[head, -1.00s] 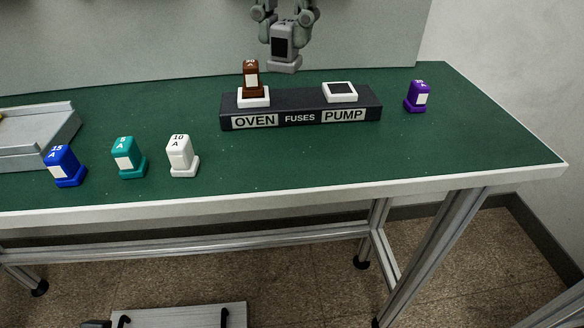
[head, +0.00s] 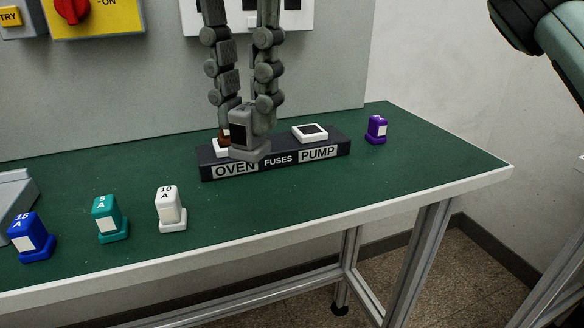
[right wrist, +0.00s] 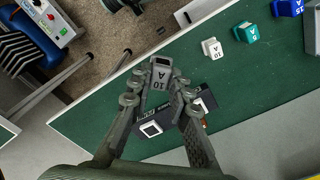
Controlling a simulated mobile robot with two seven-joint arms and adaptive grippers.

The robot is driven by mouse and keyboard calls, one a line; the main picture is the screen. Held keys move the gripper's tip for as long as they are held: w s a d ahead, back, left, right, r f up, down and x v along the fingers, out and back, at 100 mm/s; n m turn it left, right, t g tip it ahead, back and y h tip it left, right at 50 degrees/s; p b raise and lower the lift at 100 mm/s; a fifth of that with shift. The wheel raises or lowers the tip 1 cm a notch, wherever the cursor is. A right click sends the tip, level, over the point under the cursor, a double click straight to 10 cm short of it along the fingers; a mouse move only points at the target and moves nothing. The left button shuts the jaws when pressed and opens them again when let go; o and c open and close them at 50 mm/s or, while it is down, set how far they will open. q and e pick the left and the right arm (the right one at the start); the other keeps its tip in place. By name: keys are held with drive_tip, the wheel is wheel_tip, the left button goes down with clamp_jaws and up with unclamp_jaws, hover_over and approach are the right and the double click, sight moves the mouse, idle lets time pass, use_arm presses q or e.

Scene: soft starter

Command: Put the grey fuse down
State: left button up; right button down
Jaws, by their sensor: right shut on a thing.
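The grey fuse (head: 244,142) is held by my right gripper (head: 241,108), which is shut on it. In the head view it hangs in front of the OVEN end of the black fuse block (head: 278,163) and partly hides the brown fuse (head: 224,136). The PUMP socket (head: 310,132) is empty. My left gripper is not in view.
White (head: 170,208), teal (head: 110,218) and blue (head: 31,238) fuses stand on the green table (head: 270,222) at the left. A purple fuse (head: 376,128) stands right of the block. The table in front of the block is clear. A grey panel rises behind.

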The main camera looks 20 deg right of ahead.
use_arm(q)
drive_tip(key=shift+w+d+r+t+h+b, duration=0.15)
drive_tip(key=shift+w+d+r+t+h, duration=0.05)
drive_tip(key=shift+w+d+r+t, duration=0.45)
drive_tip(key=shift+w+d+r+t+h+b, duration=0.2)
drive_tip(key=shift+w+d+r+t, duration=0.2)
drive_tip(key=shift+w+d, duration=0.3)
use_arm(e)
drive_tip(key=shift+w+d+f, duration=0.9)
drive_tip(key=shift+d+f, duration=0.1)
drive_tip(key=shift+f, duration=0.5)
drive_tip(key=shift+w+d+f, duration=0.95)
drive_tip(key=shift+d+f, duration=0.05)
drive_tip(key=shift+f, duration=0.45)
drive_tip(key=shift+w+d+f, duration=0.9)
drive_tip(key=shift+d+f, duration=0.1)
drive_tip(key=shift+f, duration=0.5)
drive_tip(key=shift+f, duration=0.3)
drive_tip(key=shift+f+b, duration=0.3)
drive_tip(key=shift+b, duration=0.1)
drive_tip(key=c, duration=1.4)
unclamp_jaws()
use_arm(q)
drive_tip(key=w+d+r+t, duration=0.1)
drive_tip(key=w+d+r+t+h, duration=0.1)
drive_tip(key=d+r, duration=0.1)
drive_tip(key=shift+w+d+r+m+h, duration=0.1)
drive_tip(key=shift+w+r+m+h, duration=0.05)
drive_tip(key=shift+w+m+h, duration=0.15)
